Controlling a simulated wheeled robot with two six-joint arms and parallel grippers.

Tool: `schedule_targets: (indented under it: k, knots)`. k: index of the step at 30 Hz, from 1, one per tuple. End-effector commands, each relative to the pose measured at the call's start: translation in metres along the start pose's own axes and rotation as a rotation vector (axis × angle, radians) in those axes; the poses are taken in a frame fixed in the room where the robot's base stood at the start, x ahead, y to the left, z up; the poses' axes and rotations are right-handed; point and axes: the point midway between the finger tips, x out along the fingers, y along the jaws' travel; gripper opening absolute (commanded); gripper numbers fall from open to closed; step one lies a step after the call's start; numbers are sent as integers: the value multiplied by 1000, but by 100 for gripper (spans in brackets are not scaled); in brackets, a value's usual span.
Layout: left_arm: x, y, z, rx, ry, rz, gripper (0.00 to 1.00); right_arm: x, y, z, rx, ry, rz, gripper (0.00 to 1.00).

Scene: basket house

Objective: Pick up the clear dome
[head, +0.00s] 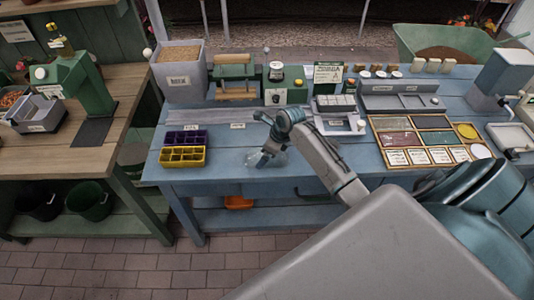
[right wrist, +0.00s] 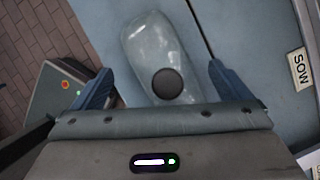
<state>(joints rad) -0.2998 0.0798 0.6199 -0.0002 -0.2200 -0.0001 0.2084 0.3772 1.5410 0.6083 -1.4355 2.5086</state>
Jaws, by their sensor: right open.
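The clear dome (right wrist: 150,45) is a see-through rounded cover with a dark round knob, on the blue table. In the head view the clear dome (head: 280,159) shows faintly near the table's front edge, partly hidden by my right gripper (head: 266,160). In the right wrist view my right gripper (right wrist: 158,72) is open, with one blue finger on each side of the knob. Nothing is held. I cannot tell whether the fingers touch the dome. My left gripper is not in view.
Purple and yellow seedling trays (head: 183,156) stand left of the dome. A grey weighing device (head: 339,118) and a wooden sorting tray (head: 420,138) stand to the right. A "SOW" label (right wrist: 300,68) lies near the dome. The tabletop between trays and dome is clear.

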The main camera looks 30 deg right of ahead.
Motion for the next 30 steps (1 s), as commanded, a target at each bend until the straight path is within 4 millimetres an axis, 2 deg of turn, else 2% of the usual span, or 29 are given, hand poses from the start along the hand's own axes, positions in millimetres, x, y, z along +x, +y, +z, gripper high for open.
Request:
schedule_targets:
  k: [5,12,14,21,30]
  knots:
    - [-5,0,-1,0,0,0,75,18,0,1,0,0,0,97]
    - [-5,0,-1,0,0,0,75,20,0,0,-2,0,-2,97]
    - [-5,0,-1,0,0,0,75,20,0,0,-2,0,-2,87]
    - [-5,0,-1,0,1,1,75,20,0,0,-2,0,-2,42]
    - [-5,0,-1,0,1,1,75,20,0,0,-1,0,-1,41]
